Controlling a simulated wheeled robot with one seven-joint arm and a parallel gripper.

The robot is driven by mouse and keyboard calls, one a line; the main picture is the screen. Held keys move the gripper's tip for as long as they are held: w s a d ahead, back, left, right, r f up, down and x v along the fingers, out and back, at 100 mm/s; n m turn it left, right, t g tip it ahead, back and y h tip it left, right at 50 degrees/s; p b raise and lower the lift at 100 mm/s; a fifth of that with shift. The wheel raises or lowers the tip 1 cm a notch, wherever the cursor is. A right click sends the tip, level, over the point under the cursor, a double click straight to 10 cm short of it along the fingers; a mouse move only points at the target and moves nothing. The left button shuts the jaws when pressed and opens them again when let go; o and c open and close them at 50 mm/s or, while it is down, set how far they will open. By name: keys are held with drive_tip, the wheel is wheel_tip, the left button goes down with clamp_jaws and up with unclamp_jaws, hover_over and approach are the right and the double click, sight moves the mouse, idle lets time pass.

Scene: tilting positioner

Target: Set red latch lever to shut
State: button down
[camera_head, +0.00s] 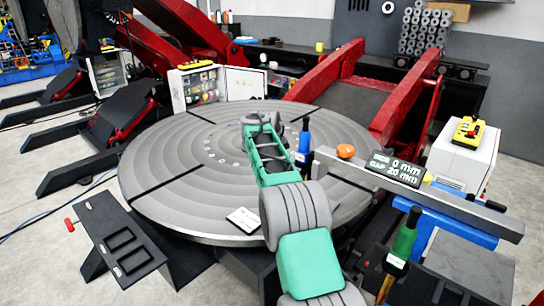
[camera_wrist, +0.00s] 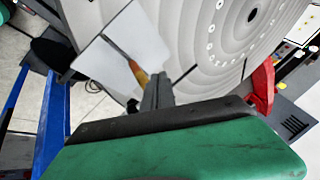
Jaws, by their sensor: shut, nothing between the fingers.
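A small lever with a red knob (camera_head: 69,224), which looks like the red latch lever, sticks out from the left side of a dark slotted bracket (camera_head: 118,238) at the front left of the round table (camera_head: 160,165). In the head view my arm reaches up over the table, well to the right of this knob, and its fingertips cannot be made out. In the wrist view my gripper (camera_wrist: 155,92) is shut and empty. A red part (camera_wrist: 263,85) shows there at the right, but I cannot tell whether it is the lever.
A long grey beam with a display (camera_head: 396,169) lies to the right of my arm. A green-handled tool (camera_head: 404,235) stands at the front right. A white cabinet with a yellow control box (camera_head: 468,132) stands at the right. Open floor lies left of the bracket.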

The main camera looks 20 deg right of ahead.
drive_tip(key=a+r+p, duration=0.3)
drive_tip(key=a+r, duration=0.5)
drive_tip(key=r, duration=0.1)
drive_tip(key=s+a+f+n+g+y, duration=0.1)
drive_tip(key=a+f+n, duration=0.1)
drive_tip(key=f+n, duration=0.4)
drive_tip(key=a+f+n+g, duration=0.1)
drive_tip(key=a+f+n, duration=0.15)
drive_tip(key=f, duration=0.55)
drive_tip(key=s+a+f+n+g+y, duration=0.1)
drive_tip(key=s+a+f+n+g, duration=0.15)
drive_tip(key=s+f+n, duration=0.45)
drive_tip(key=s+a+n+y+b, duration=0.1)
drive_tip(key=s+a, duration=0.2)
drive_tip(key=s, duration=0.7)
drive_tip(key=s+a+n+y, duration=0.1)
drive_tip(key=s+a, duration=0.2)
drive_tip(key=s, duration=0.6)
drive_tip(key=s+a+y+b, duration=0.1)
drive_tip(key=s+a, duration=0.2)
drive_tip(key=s, duration=0.7)
wheel_tip(320, 180, up, 9)
drive_tip(key=s+t+b, duration=0.1)
drive_tip(key=t+b, duration=0.1)
drive_tip(key=t, duration=0.2)
drive_tip(key=shift+s+a+r, duration=0.2)
drive_tip(key=shift+s, duration=0.05)
